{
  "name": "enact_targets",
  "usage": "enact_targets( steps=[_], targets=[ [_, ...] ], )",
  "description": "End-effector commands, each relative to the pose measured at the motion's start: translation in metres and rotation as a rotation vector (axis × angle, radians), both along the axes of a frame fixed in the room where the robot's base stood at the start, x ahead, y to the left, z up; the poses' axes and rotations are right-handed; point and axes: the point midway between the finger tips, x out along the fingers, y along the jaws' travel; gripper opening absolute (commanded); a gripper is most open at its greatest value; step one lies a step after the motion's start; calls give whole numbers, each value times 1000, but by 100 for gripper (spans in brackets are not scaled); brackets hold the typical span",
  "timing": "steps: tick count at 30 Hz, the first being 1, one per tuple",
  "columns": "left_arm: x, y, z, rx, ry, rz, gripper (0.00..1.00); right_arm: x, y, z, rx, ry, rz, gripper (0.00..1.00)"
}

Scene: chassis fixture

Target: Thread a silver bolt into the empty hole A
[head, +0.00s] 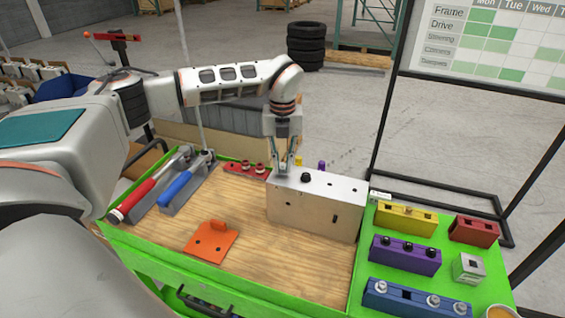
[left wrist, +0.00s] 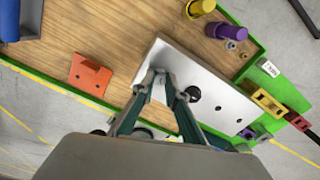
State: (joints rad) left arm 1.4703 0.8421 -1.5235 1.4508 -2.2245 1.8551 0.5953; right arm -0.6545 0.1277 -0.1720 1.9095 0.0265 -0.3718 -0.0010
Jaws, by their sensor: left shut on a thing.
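The chassis block (head: 315,208) stands on the wooden bench top, with a metallic top plate and wooden front. A black bolt head (head: 305,177) sits on its top; it also shows in the left wrist view (left wrist: 193,93). My left gripper (head: 283,168) points down at the block's left end, its fingertips at the top plate. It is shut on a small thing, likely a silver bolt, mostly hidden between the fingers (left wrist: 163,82). I cannot tell whether it is in a hole. No label for hole A is readable. My right gripper is not in view.
A blue rack (head: 395,296) at the right holds silver bolts and has an empty slot. Purple (head: 405,262), yellow (head: 405,228) and red (head: 473,231) racks stand nearby. An orange bracket (head: 211,241) and red- and blue-handled tools lie left. Bare wood is free in front.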

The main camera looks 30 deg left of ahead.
Motion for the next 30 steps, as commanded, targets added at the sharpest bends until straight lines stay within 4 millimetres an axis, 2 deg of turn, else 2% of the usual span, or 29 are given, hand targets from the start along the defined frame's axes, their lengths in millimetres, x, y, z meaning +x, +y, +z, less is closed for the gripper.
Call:
enact_targets(
  steps=[1, 19, 24, 30],
  targets=[
    [-5, -2, -7, 1, 16, -68, 0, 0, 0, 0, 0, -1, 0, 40],
    [-5, -2, -9, -4, 15, -873, 0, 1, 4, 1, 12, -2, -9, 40],
    [-5, -2, -10, -5, 15, -990, 0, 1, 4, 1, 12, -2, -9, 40],
    [-5, -2, -10, -5, 15, -999, 0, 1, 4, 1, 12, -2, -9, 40]
  ],
)
